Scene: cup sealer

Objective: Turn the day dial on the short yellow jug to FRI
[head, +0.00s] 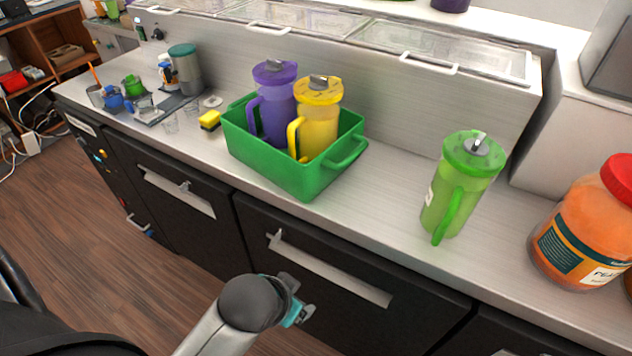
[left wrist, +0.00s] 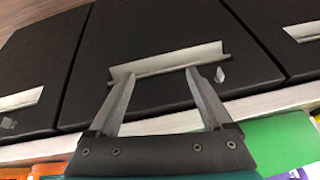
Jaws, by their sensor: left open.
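The yellow jug (head: 320,125) stands upright in the green bin (head: 285,180) on the counter, beside a taller purple jug (head: 275,125). A grey piece (head: 319,81), probably the day dial, sits on its yellow lid; its lettering is too small to read. The yellow handle faces front left. My left gripper (head: 301,306) is low in front of the cabinet, below the counter edge and well apart from the jug. In the left wrist view my left gripper (left wrist: 158,77) is open and empty, with a cabinet door handle (left wrist: 170,62) behind the fingers. My right gripper is not in view.
A green jug (head: 462,185) stands to the right of the bin, with a large orange jar (head: 585,235) further right. The counter between bin and green jug is clear.

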